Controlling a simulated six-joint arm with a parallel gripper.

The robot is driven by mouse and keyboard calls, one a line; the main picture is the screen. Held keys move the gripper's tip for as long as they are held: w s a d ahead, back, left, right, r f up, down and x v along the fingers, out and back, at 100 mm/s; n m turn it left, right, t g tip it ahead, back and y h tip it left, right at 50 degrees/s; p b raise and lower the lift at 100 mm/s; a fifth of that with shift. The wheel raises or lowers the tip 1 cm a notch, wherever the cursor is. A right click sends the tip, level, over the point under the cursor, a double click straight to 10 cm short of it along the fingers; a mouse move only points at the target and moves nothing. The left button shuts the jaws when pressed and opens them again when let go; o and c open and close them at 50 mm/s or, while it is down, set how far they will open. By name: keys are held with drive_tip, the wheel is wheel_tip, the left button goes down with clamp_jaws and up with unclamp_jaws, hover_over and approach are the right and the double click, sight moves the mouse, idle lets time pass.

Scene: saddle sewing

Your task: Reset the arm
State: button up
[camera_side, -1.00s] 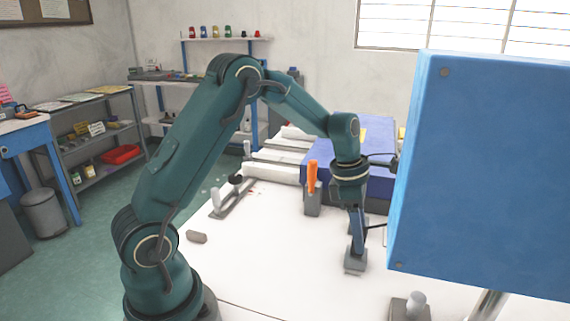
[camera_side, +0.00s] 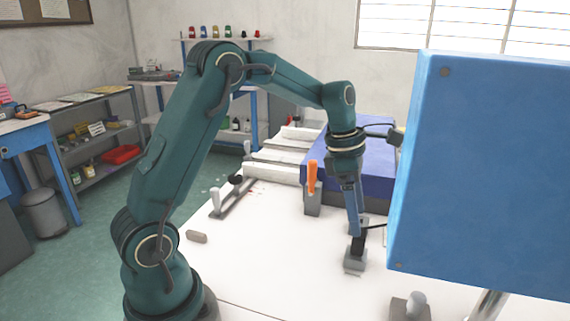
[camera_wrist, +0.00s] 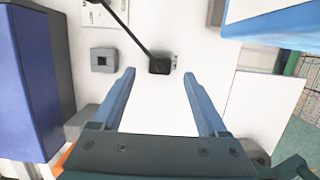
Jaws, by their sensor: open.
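My gripper (camera_side: 355,232) is open and points down above the white table (camera_side: 270,275) in the side view. In the wrist view its two blue fingers (camera_wrist: 159,76) stand apart with nothing gripped between them. A black-handled tool (camera_side: 358,243) with a thin dark rod stands in a small grey holder (camera_side: 355,262) just below the fingertips. In the wrist view the black handle (camera_wrist: 159,66) shows between and slightly beyond the fingertips, with the rod running to the upper left.
An orange-handled tool (camera_side: 312,176) stands in a grey block left of my gripper. A purple-blue block (camera_side: 375,165) lies behind. A large blue panel (camera_side: 485,170) fills the right side and hides part of the table. A square grey holder (camera_wrist: 104,60) stands left of the fingers.

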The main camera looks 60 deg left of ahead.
drive_tip(key=s+d+r+m+t+y, duration=0.1)
drive_tip(key=s+d+r+m, duration=0.2)
drive_tip(key=s+r+m, duration=0.65)
drive_tip(key=s+f+m+t, duration=0.1)
drive_tip(key=s+f+m, duration=0.1)
drive_tip(key=s+m, duration=0.3)
drive_tip(key=s+d+f+m+t+y, duration=0.1)
drive_tip(key=s+m, duration=0.3)
drive_tip(key=m, duration=0.8)
drive_tip(key=shift+s+d+f+t, duration=0.3)
drive_tip(key=shift+s+f, duration=0.05)
drive_tip(key=shift+f, duration=0.05)
